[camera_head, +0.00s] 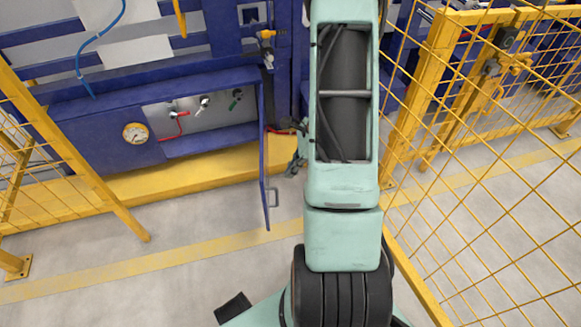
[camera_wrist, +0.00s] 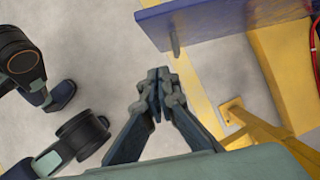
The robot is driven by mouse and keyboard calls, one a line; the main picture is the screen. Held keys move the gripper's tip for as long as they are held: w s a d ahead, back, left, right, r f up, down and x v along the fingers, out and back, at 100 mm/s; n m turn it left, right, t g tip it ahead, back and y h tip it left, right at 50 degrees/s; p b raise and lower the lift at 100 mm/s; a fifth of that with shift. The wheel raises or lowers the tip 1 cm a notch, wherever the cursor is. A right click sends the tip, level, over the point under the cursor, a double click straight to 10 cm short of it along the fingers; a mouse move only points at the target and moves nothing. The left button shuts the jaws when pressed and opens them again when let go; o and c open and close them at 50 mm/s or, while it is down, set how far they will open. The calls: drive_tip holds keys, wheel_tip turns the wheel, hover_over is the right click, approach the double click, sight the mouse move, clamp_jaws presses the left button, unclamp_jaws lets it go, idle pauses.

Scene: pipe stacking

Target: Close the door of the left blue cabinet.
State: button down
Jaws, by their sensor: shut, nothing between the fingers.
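The blue cabinet (camera_head: 95,125) stands at the left in the head view. Its door (camera_head: 264,158) is open, swung out from the right side of the opening and seen nearly edge-on. A grey handle (camera_head: 273,197) sits near the door's free end. My gripper (camera_head: 292,169) is to the right of the door, partly hidden by my arm. In the wrist view, my gripper (camera_wrist: 158,77) is shut and empty. The door (camera_wrist: 205,20) and its handle (camera_wrist: 174,43) lie beyond the fingertips, with a visible gap between the fingers and the handle.
Inside the cabinet are a red hose (camera_head: 177,127) and small valves (camera_head: 204,101). A pressure gauge (camera_head: 135,133) is on its front. A yellow plinth (camera_head: 150,180) runs below. Yellow mesh fencing (camera_head: 480,170) stands at the right, with another yellow fence (camera_head: 70,150) at the left.

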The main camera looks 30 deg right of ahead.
drive_tip(key=w+a+f+b, duration=0.2)
drive_tip(key=w+a+f, duration=0.1)
drive_tip(key=a+f, duration=0.2)
drive_tip(key=shift+a, duration=0.15)
drive_tip(key=shift+a+f, duration=0.1)
idle(0.3)
